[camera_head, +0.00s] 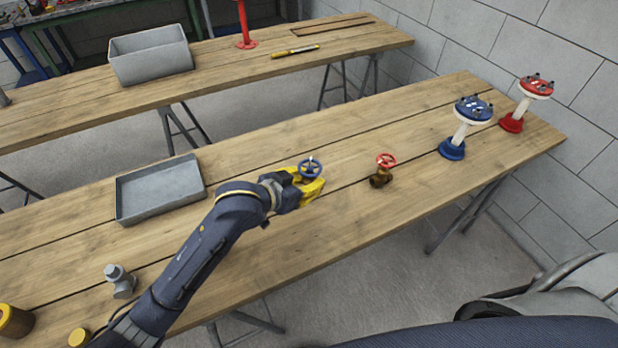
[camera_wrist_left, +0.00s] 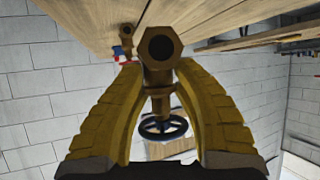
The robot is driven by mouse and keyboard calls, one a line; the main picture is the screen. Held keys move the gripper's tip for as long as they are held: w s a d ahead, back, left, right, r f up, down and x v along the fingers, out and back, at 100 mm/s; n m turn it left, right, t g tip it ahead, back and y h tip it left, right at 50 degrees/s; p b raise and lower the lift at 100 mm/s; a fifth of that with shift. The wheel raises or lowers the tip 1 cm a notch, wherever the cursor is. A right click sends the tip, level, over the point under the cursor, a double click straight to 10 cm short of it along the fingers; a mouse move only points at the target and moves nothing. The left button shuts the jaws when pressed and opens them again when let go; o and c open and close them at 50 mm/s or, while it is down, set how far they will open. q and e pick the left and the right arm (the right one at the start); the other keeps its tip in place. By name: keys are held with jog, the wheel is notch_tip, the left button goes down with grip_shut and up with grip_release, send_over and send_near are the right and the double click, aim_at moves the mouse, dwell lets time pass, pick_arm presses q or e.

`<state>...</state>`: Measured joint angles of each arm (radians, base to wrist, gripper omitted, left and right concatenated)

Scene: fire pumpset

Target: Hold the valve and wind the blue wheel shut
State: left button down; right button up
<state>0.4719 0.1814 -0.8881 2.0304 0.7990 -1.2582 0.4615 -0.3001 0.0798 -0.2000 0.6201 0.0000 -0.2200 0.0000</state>
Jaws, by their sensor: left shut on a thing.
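The valve with the blue wheel (camera_head: 311,168) is at the end of my left arm, over the middle of the near bench. My left gripper (camera_head: 300,184) has yellow fingers and is shut on this valve. In the left wrist view the brass valve body (camera_wrist_left: 159,47) sits between the two yellow fingers (camera_wrist_left: 160,80), its hexagonal end facing the camera. Its dark blue wheel (camera_wrist_left: 163,126) also shows there, upright above the body in the head view. In the head view the fingers hide most of the body. My right gripper is not in view.
A brass valve with a red wheel (camera_head: 382,172) stands just right of the held one. Blue (camera_head: 452,150) and red (camera_head: 511,123) flanged stands are at the bench's right end. A grey tray (camera_head: 133,198) and a grey fitting (camera_head: 119,279) are to the left.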

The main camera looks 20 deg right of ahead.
pick_arm(q)
jog(key=shift+f, duration=4.25)
jog(key=shift+f, duration=0.1)
